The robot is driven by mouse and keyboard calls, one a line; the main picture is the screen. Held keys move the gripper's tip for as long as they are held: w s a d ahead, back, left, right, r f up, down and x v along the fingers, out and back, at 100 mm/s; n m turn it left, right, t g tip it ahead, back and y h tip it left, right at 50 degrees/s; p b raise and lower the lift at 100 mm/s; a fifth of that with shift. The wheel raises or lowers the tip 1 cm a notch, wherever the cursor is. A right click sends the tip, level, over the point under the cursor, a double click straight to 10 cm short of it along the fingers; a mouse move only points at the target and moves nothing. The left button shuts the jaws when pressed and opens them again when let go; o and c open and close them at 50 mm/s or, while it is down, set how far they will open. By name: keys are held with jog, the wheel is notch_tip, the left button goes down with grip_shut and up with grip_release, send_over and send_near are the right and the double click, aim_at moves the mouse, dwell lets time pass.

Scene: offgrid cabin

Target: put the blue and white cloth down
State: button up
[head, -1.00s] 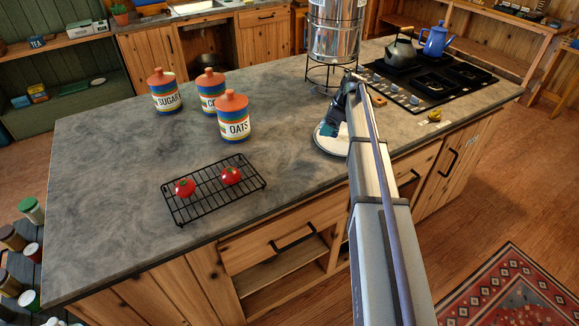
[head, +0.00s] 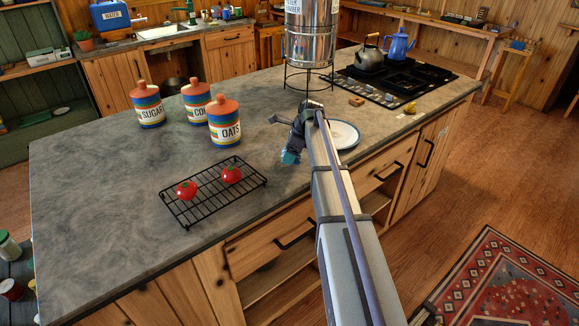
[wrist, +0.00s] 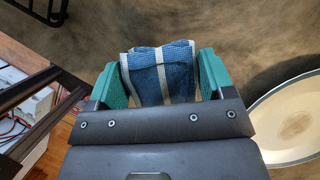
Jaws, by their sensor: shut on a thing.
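My gripper (wrist: 162,80) is shut on the blue and white cloth (wrist: 162,66), which is striped and folded between the teal fingers in the wrist view. In the head view my gripper (head: 290,157) is over the grey countertop, between the wire rack and the plate. The cloth is mostly hidden there by the arm. How high the cloth is above the counter I cannot tell.
A white plate (wrist: 290,118) with a blue rim is right of my gripper; it shows in the head view (head: 345,133). A black wire rack (head: 213,197) with two tomatoes is to the left. Three canisters (head: 225,130) stand behind it. Counter (head: 110,190) is clear at left.

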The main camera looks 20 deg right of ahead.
notch_tip(320, 180, down, 4)
jog(key=b, duration=0.2)
jog(key=shift+r+b, duration=0.15)
jog(key=shift+b, duration=0.25)
jog(key=shift+r, duration=0.3)
jog(key=shift+f, duration=0.25)
jog(key=o, duration=0.8)
jog(key=shift+r, duration=0.1)
